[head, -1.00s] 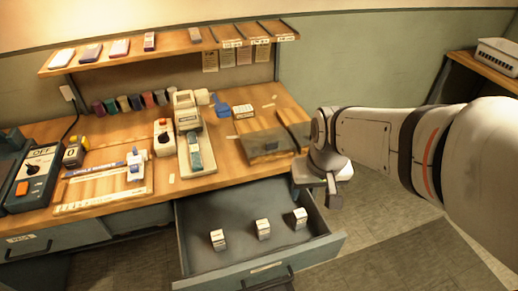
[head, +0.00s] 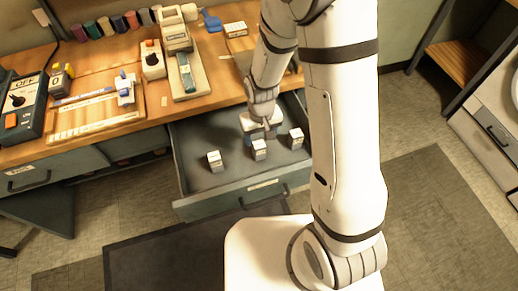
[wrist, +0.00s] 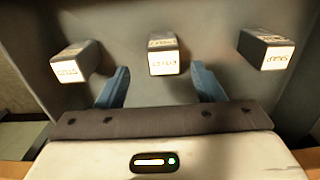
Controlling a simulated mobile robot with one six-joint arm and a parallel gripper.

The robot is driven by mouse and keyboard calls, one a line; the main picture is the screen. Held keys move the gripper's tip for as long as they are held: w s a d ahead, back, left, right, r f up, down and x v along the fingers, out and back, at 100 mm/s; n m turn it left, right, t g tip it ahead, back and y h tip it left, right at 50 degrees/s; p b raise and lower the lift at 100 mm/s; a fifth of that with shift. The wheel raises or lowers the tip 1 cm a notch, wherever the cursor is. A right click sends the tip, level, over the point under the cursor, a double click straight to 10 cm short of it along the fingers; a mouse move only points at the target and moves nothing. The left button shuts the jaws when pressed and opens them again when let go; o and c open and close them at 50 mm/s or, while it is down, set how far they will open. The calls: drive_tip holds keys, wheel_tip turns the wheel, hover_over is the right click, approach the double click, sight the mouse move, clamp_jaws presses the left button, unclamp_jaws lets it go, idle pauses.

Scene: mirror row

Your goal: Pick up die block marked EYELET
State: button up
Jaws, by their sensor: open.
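Three pale die blocks with label faces stand in the open drawer: a left one (head: 214,161), a middle one (head: 259,151) and a right one (head: 296,139) in the head view. The lettering is too small and blurred to tell which is EYELET. My gripper (head: 257,136) is low in the drawer, by the middle block. In the wrist view my gripper (wrist: 162,85) is open, its two blue fingers apart and empty. One block (wrist: 164,56) lies centred just beyond the fingertips; others lie left (wrist: 76,62) and right (wrist: 266,50), outside the fingers.
The grey drawer (head: 195,183) is pulled out below the wooden bench (head: 125,123). Its walls surround the blocks, with bare floor at its left. A stapler-like press (head: 177,38) and a control box (head: 27,98) stand on the bench. A shelf unit is at the right.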

sight(259, 144)
drive_tip(key=shift+a+f, duration=0.15)
drive_tip(key=shift+f, duration=1.2)
drive_tip(key=shift+a+f, duration=0.15)
drive_tip(key=shift+f, duration=1.15)
drive_tip(key=shift+c, duration=0.3)
drive_tip(key=c, duration=1.1)
drive_tip(key=shift+c, duration=0.2)
